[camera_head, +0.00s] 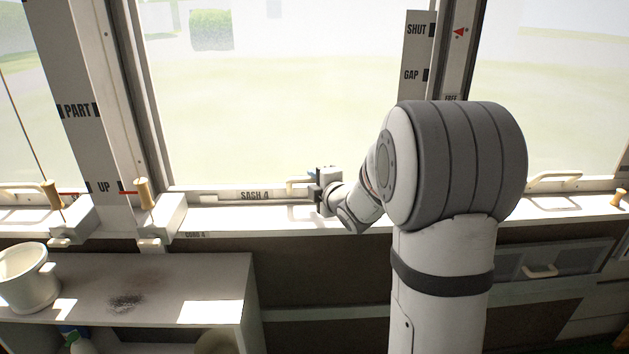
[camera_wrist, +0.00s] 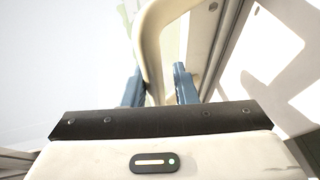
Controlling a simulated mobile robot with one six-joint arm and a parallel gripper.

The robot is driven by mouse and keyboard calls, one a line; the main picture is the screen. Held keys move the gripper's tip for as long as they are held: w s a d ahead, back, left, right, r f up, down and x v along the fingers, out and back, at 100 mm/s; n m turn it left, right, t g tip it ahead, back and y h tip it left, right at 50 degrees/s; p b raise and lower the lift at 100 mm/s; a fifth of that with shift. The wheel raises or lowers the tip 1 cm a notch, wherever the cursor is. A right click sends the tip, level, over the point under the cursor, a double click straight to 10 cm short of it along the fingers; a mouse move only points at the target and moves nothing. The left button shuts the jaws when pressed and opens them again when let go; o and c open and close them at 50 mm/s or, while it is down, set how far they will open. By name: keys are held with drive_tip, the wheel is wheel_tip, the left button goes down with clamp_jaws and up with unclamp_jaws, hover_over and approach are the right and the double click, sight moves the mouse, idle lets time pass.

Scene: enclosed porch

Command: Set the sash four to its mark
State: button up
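Sash four is the wide window pane in the middle of the head view; its bottom rail (camera_head: 225,196) carries the label "SASH 4" and sits low by the sill. Its cream loop handle (camera_head: 297,183) is at the right part of the rail. My gripper (camera_head: 314,190) is at this handle. In the wrist view the blue fingers (camera_wrist: 159,80) stand apart, one on each side of the handle's (camera_wrist: 150,45) near end, with a gap showing by the right finger. A strip (camera_head: 415,50) right of the pane reads "SHUT" and "GAP"; a red arrow (camera_head: 460,32) points left at "SHUT".
A left strip (camera_head: 80,110) reads "PART" and "UP", with red marks (camera_head: 128,192) by "UP". A wooden peg (camera_head: 143,194) stands on a white block left of the sash. Below are a shelf (camera_head: 180,275) and white pot (camera_head: 27,277). My arm hides part of the right side.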

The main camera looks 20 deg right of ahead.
drive_tip(key=shift+o, duration=1.4)
drive_tip(key=shift+f, duration=0.2)
drive_tip(key=shift+o, duration=0.5)
drive_tip(key=shift+r, duration=0.1)
drive_tip(key=v, duration=0.7)
drive_tip(key=shift+s+d+r, duration=0.1)
drive_tip(key=shift+s, duration=0.25)
